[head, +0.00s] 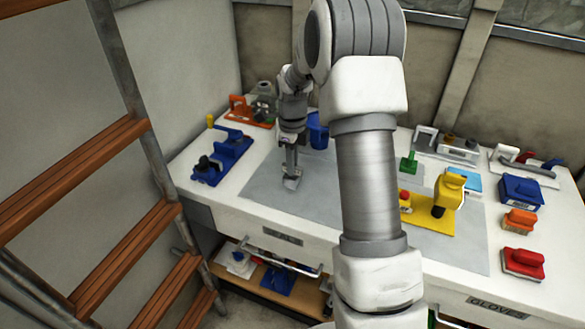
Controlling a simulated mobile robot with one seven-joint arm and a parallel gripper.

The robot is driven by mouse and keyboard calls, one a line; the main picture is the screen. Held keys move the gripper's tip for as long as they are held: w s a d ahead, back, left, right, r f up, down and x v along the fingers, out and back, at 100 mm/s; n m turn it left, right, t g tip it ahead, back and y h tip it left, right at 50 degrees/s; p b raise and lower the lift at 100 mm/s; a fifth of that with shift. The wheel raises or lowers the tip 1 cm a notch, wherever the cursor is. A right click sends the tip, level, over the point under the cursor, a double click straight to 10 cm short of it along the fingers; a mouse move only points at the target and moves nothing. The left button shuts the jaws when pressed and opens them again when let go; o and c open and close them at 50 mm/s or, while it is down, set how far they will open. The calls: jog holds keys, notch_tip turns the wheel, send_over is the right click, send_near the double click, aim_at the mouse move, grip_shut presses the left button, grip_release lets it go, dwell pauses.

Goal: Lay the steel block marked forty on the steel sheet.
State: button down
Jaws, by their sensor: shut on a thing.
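My gripper (292,172) points down over the left part of the white bench in the head view. It is shut on a small grey metal piece (291,184), which looks like the steel block; no marking on it can be read. The piece is over a large flat grey sheet (262,192) on the bench. I cannot tell whether it touches the sheet. A grey area (470,246) also shows right of my arm, and a smaller grey plate (401,174) lies under a green-handled tool (409,162). I cannot tell which is the steel sheet.
Blue tools (222,158) lie left of my gripper and a blue cup (318,131) stands behind it. A yellow plate with a yellow tool (448,190) lies right of my arm. A ladder (110,160) stands at the left.

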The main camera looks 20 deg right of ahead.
jog(key=shift+f, duration=0.75)
jog(key=shift+f, duration=0.15)
jog(key=c, duration=0.9)
grip_release()
jog(key=shift+o, duration=0.2)
